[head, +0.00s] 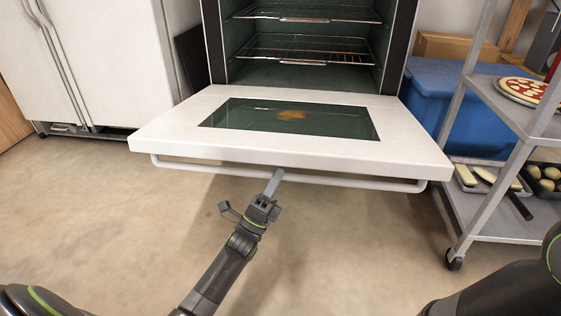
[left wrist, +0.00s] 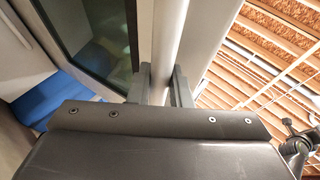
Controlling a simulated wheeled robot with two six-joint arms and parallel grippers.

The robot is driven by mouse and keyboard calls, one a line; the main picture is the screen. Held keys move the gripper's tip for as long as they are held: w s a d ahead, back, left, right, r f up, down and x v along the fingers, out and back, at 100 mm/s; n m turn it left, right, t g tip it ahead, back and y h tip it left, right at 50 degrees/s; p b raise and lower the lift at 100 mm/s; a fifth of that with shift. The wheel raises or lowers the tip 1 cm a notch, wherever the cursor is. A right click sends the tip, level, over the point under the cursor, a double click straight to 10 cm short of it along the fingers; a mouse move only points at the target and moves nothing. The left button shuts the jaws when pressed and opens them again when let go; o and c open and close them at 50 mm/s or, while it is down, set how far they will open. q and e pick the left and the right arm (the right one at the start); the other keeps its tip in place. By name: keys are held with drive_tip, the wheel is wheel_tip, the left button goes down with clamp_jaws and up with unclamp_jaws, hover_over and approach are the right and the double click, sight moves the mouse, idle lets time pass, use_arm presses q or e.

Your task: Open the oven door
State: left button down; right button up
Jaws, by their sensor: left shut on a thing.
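The oven door (head: 162,130) is white with a dark glass window (head: 290,117) and is swung down nearly flat in the head view. Its long white handle bar (head: 350,181) runs along the front edge, on the side nearest me. My left gripper (head: 275,178) is shut on the handle near its middle. In the left wrist view the handle (left wrist: 170,40) passes between the two fingers (left wrist: 160,85). The oven cavity (head: 300,75) stands open behind the door, with wire racks inside. The fingertips are partly hidden by the door edge in the head view. My right gripper is out of view.
A metal shelf cart (head: 480,140) stands at the right, with a pizza (head: 520,90) and trays of food. A blue bin (head: 455,105) is behind it. A white refrigerator (head: 120,55) stands at the left. The floor in front of the door is clear.

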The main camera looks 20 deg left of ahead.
use_arm(q)
drive_tip(key=shift+w+a+f, duration=0.1)
drive_tip(key=shift+w+f, duration=0.1)
drive_tip(key=shift+f, duration=1.1)
drive_tip(key=shift+w+a+f, duration=0.1)
drive_tip(key=shift+w+f, duration=0.1)
drive_tip(key=shift+f, duration=1.05)
drive_tip(key=c, duration=1.3)
unclamp_jaws()
drive_tip(key=shift+p+v, duration=0.85)
drive_tip(key=shift+v, duration=2.95)
